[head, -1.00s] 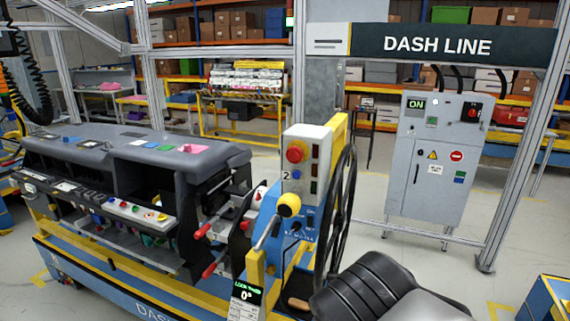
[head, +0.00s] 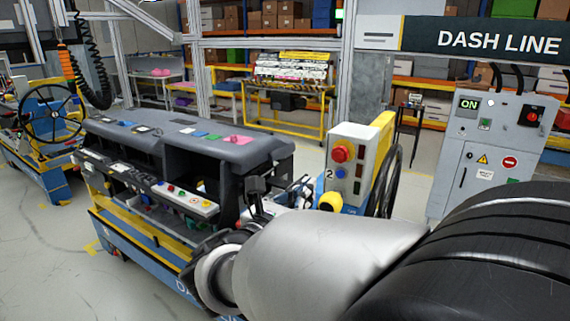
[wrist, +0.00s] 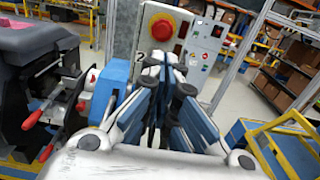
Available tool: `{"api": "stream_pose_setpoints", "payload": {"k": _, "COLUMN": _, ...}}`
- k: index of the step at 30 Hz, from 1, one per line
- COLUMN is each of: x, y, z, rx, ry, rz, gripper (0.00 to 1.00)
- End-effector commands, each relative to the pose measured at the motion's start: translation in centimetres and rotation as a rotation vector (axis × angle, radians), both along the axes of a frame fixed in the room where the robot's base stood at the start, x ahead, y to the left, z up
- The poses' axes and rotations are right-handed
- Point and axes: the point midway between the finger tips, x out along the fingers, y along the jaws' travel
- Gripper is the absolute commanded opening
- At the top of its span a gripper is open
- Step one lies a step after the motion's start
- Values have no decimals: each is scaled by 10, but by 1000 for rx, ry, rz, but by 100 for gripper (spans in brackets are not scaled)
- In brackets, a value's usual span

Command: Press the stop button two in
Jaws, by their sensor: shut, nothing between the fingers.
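The stop button marked 2 is a red mushroom button (head: 342,153) on the face of a white control box (head: 352,135) with yellow at its back edge. A blue button sits just below it. In the wrist view the red button (wrist: 161,25) shows in full on the box, beside the digit 2. My gripper (wrist: 166,68) is shut and empty. Its fingertips appear below the red button in the wrist view, apart from it as far as I can tell. In the head view my arm hides most of the gripper.
A dark dashboard module (head: 180,145) on a blue and yellow cart stands left of the control box. A yellow knob (head: 330,201) and a black handwheel (head: 391,180) are close by the box. A grey ON cabinet (head: 490,145) stands at right.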

Motion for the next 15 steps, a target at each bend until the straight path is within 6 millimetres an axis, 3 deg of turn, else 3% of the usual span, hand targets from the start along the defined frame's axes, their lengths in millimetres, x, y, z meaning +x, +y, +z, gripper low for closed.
{"api": "stream_pose_setpoints", "payload": {"k": 10, "x": 2, "y": -3, "z": 0, "rx": 3, "ry": -1, "rz": -2, "gripper": 0}}
{"api": "stream_pose_setpoints", "payload": {"k": 15, "x": 18, "y": -15, "z": -1, "rx": 5, "ry": -2, "rz": -6, "gripper": 0}}
